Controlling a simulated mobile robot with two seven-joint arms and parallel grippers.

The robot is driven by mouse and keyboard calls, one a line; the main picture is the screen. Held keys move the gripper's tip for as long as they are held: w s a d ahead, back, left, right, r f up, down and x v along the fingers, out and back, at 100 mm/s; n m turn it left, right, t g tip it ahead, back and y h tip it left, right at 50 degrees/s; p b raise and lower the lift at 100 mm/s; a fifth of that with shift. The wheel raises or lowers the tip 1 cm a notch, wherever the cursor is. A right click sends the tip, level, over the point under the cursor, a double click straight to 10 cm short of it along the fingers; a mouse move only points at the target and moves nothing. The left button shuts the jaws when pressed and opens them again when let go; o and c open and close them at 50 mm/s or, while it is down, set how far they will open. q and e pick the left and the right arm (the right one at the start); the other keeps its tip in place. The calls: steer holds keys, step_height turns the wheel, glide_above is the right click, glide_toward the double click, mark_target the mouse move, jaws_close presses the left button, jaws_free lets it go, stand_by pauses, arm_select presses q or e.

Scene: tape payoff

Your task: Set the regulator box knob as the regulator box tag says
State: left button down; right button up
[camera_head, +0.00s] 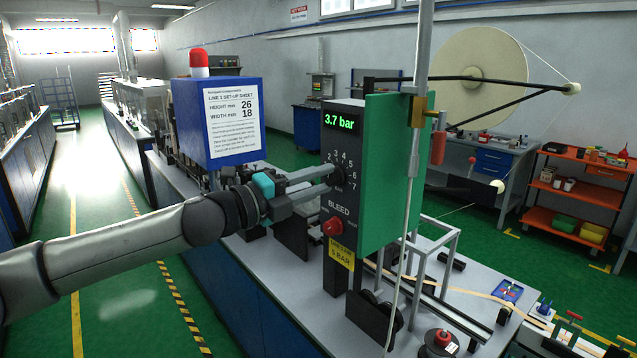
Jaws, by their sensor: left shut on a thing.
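The regulator box (386,180) has a black front, a green side and a lit display (341,119) reading 3.7 bar. Its dark knob (338,177) sits below the display, within a dial whose visible numbers run from 2 to 7. My left gripper (329,176) reaches in from the left and is shut on the knob, hiding part of it and of the dial. The yellow tag (341,254) hangs low on the front; its lower line reads 5 BAR, and its upper line is too small to read surely. My right gripper is not in view.
A red BLEED knob (332,227) sits just under the gripper. A blue box (217,122) with a set-up sheet and red beacon stands behind my left arm. A thin grey pole (411,200) rises in front of the green side. A large tape reel (475,75) is behind.

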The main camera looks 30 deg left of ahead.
arm_select(q)
steer(key=m, duration=0.4)
steer(key=shift+r+m+h, duration=0.1)
steer(key=shift+m+h, duration=0.2)
steer(key=shift+m, duration=1.5)
steer(key=c, duration=0.5)
jaws_free()
steer(key=shift+g, duration=0.3)
